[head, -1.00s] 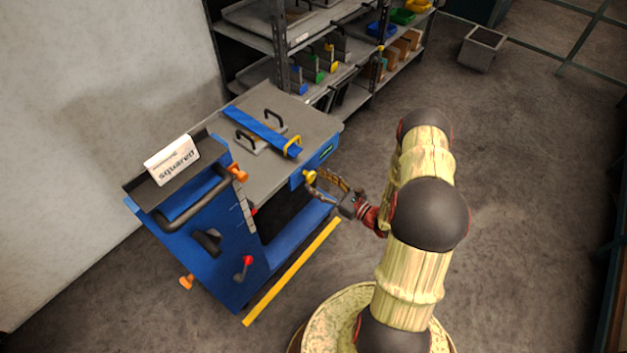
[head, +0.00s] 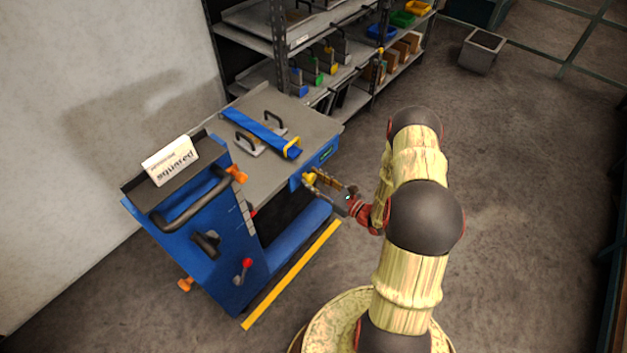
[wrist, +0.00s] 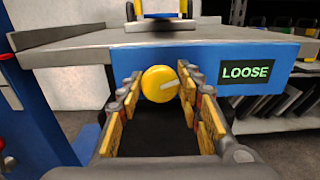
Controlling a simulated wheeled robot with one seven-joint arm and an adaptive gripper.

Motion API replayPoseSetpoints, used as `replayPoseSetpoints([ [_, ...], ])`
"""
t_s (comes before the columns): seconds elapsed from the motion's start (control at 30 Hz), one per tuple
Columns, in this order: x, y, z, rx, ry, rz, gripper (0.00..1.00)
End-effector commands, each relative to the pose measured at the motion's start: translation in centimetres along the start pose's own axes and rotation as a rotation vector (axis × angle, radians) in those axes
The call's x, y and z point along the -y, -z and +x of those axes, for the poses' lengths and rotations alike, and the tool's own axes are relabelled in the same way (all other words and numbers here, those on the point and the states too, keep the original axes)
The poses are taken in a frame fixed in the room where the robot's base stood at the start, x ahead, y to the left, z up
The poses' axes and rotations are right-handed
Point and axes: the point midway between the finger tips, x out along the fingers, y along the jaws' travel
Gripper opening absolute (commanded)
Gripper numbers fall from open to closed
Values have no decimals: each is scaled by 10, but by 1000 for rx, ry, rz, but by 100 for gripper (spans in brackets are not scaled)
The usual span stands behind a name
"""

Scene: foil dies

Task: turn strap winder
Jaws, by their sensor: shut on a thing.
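The strap winder is a round yellow knob with a pale mark across its face, on the blue front of the cart; it shows in the wrist view (wrist: 160,84) and in the head view (head: 309,179). My gripper (wrist: 161,90) has its wood-toned fingers on either side of the knob and is shut on it; it also shows in the head view (head: 318,180). A dark display (wrist: 246,73) right of the knob reads LOOSE in green. A blue strap (head: 258,131) lies across the grey cart top under a yellow hoop (head: 292,147).
The cart's tall blue panel (head: 215,245) with a card reading "squared" (head: 171,159) stands at left. Shelves (head: 300,50) with bins stand behind. The floor to the right is clear, with a grey bin (head: 481,50) at the back.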

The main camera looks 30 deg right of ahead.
Motion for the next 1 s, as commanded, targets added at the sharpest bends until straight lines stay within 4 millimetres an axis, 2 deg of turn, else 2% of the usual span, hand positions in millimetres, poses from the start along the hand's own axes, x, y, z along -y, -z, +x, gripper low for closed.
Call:
replayPoseSetpoints([
  [0.3,0,0,0,0,0,0,10],
  [0.67,0,-1,0,-1,0,59,10],
  [1.0,2,-2,0,0,0,309,10],
])
